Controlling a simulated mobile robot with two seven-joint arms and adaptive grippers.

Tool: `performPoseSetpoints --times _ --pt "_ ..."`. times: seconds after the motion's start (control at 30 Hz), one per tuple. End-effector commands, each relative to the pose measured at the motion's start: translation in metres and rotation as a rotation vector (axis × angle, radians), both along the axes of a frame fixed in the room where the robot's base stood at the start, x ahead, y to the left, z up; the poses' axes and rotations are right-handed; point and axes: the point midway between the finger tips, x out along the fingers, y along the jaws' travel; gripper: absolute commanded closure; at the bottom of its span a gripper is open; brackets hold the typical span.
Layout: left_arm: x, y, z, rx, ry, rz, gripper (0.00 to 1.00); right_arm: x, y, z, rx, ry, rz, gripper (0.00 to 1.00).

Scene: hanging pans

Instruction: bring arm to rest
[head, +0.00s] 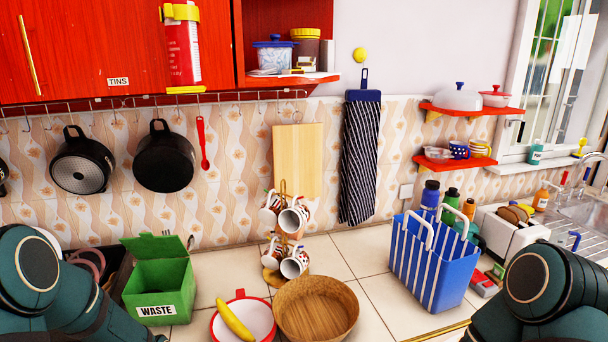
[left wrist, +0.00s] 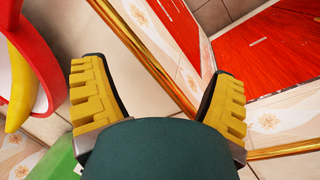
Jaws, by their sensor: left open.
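My left gripper (left wrist: 158,98) shows in the left wrist view with its two yellow ridged fingers spread wide and nothing between them. In the head view only dark teal links of my arms show, at the lower left and lower right, and neither gripper is in that picture. Two black pans, one at the left (head: 83,164) and one beside it (head: 164,162), hang from the rail (head: 230,97) on the tiled wall. In the left wrist view the yellow banana (left wrist: 22,85) and red-rimmed dish (left wrist: 50,60) lie left of the gripper, apart from it.
The counter holds a green waste box (head: 160,280), a wooden bowl (head: 316,308), a mug stand (head: 283,225) and a blue basket (head: 433,262). Red cupboards (head: 110,50) are above. Bare counter (head: 365,255) shows between the bowl and basket.

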Motion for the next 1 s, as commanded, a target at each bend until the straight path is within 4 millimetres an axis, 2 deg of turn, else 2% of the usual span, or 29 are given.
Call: performPoseSetpoints --times 0.03,0.1,0.2,0.4,0.67,1.0 --pt "-0.021 -0.024 -0.024 -0.018 0.018 -0.093 0.15 0.000 0.000 0.000 0.000 0.000 0.000 0.53" --pt "-0.042 -0.048 -0.045 -0.034 0.016 -0.205 0.15 0.000 0.000 0.000 0.000 -0.001 0.000 0.53" --pt "-0.069 -0.075 -0.065 -0.052 0.010 -0.332 0.15 0.001 0.000 0.000 0.000 -0.001 0.000 0.53" --pt "-0.115 -0.113 -0.088 -0.081 0.001 -0.522 0.15 0.000 0.000 0.000 0.000 0.000 0.000 0.53" --pt "-0.170 -0.152 -0.101 -0.118 -0.017 -0.726 0.15 0.000 0.000 0.000 0.000 -0.001 0.000 0.53" --pt "-0.124 -0.163 -0.111 -0.045 -0.140 -0.796 0.15 -0.003 0.002 -0.045 -0.003 0.011 0.007 0.53"
